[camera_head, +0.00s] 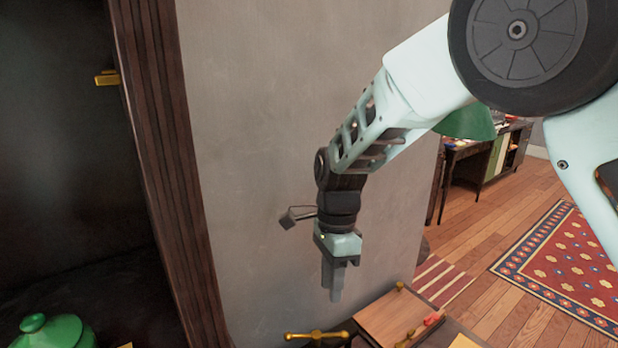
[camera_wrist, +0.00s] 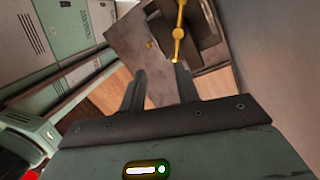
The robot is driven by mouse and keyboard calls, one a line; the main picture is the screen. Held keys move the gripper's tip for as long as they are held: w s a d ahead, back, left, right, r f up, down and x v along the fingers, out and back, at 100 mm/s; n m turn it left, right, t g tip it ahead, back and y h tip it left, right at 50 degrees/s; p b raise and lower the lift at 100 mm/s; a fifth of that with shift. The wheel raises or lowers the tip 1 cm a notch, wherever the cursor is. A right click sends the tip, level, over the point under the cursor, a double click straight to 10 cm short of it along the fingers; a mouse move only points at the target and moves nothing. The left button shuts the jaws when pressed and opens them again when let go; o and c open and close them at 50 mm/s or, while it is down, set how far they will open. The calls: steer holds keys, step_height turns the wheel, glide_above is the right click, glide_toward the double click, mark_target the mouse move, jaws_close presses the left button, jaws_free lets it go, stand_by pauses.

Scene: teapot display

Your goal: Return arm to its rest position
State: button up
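My arm reaches from the upper right of the head view, bent down at the wrist. My gripper (camera_head: 335,292) hangs pointing down in front of the grey wall, above a dark piece of furniture with a brass handle (camera_head: 317,335). In the wrist view my gripper (camera_wrist: 160,70) has its two fingers apart with nothing between them. A brass bar (camera_wrist: 178,35) shows beyond the right fingertip; I cannot tell how far it is from the finger. A green lidded pot (camera_head: 50,331) stands at the lower left of the head view, partly cut off.
A dark wooden frame (camera_head: 165,150) edges a dark recess at left. The grey wall (camera_head: 270,110) is close behind my arm. A wooden panel (camera_head: 392,318) with small knobs lies below right of the gripper. A patterned rug (camera_head: 570,262) and open floor lie farther right.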

steer(key=s+d+r+n+t, duration=0.1)
steer(key=s+d+n, duration=0.3)
steer(key=s+n, duration=0.7)
steer(key=s+d+r+n+t, duration=0.1)
steer(key=s+d+r+n, duration=0.2)
steer(key=s+n, duration=0.8)
steer(key=shift+s+d+r+n+t+b, duration=0.4)
steer(key=shift+s+d, duration=0.55)
steer(key=shift+d, duration=0.3)
stand_by(3.3)
